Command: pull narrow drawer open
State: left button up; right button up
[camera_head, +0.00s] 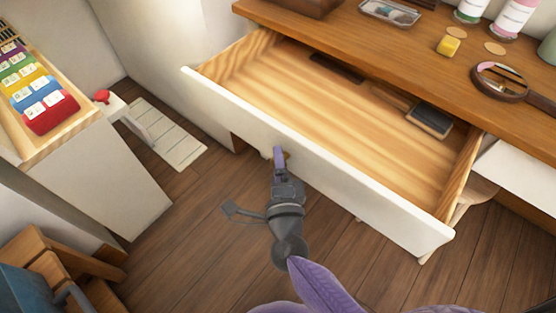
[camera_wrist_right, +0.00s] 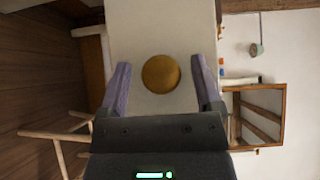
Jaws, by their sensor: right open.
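A drawer with a white front (camera_head: 345,185) and a pale wooden inside stands pulled well out from under a wooden desk top. It holds a dark flat item (camera_head: 430,118) and another dark item (camera_head: 335,68) near the back. My right gripper (camera_head: 279,154) is at the drawer's front, over the knob, which is mostly hidden there. In the right wrist view the round brass knob (camera_wrist_right: 161,74) lies between the two open purple fingers, with a gap on each side. My left gripper is not in view.
The desk top (camera_head: 365,40) carries a magnifying glass (camera_head: 500,80), a yellow block (camera_head: 448,46), a tray (camera_head: 390,12) and jars. A white cabinet with a colourful box (camera_head: 45,105) stands at left. Wooden furniture (camera_head: 65,260) is at lower left. Floor below the drawer is clear.

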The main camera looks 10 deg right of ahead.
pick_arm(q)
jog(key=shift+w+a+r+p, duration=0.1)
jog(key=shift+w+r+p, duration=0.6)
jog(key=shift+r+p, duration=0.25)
pick_arm(e)
jog(key=s+a, duration=0.1)
jog(key=s, duration=0.8)
jog(key=shift+s, duration=0.15)
jog(key=shift+a, duration=0.1)
